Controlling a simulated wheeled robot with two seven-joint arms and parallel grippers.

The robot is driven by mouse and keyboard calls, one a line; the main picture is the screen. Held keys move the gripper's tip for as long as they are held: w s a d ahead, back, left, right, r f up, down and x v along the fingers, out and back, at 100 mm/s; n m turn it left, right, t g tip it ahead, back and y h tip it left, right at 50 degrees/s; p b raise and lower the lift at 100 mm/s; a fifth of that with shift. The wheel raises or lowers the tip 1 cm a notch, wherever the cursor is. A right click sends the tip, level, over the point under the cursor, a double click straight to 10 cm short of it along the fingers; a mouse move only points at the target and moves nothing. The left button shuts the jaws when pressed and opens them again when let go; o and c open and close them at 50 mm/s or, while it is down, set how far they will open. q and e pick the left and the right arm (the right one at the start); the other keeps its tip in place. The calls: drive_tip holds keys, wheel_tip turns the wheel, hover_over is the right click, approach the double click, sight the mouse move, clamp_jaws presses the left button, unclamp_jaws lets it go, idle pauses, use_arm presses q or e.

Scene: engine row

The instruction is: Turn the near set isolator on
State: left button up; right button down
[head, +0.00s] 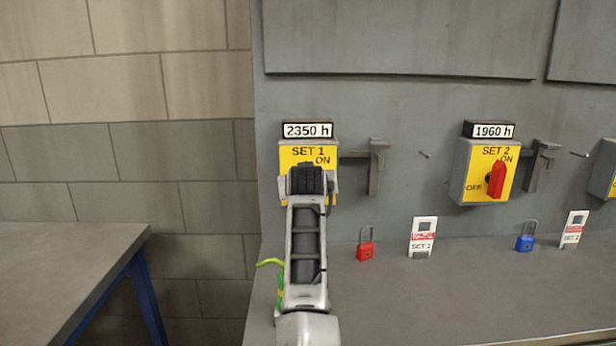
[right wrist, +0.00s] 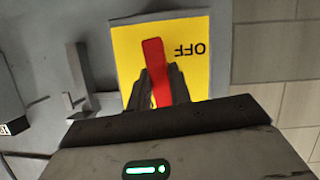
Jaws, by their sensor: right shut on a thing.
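The SET 1 isolator (head: 290,157) is a yellow-faced box under a 2350 h display at the left of the grey panel. My right gripper (head: 307,182) is in front of it and hides most of its face. In the right wrist view the yellow face (right wrist: 190,75) shows upside down, with OFF at the right. My right gripper (right wrist: 162,92) is shut on its red handle (right wrist: 153,55). The handle stands nearly upright, slightly tilted. ON is hidden there but shows in the head view. My left gripper is not in view.
The SET 2 isolator (head: 478,180) stands to the right, its red handle upright towards ON. A red padlock (head: 365,250), a SET 1 tag (head: 422,238), a blue padlock (head: 525,242) and another tag (head: 572,229) are along the ledge. A table (head: 60,265) is at left.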

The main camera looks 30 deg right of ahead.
drive_tip(key=shift+r+m+p, duration=0.1)
drive_tip(key=shift+m+p, duration=0.25)
drive_tip(key=shift+m, duration=0.05)
drive_tip(key=shift+y, duration=0.3)
drive_tip(key=c, duration=1.3)
unclamp_jaws()
drive_tip(key=shift+s, duration=0.1)
drive_tip(key=b+v, duration=0.2)
drive_tip(key=v, duration=0.9)
drive_tip(key=shift+s+a, duration=0.2)
drive_tip(key=shift+s, duration=0.25)
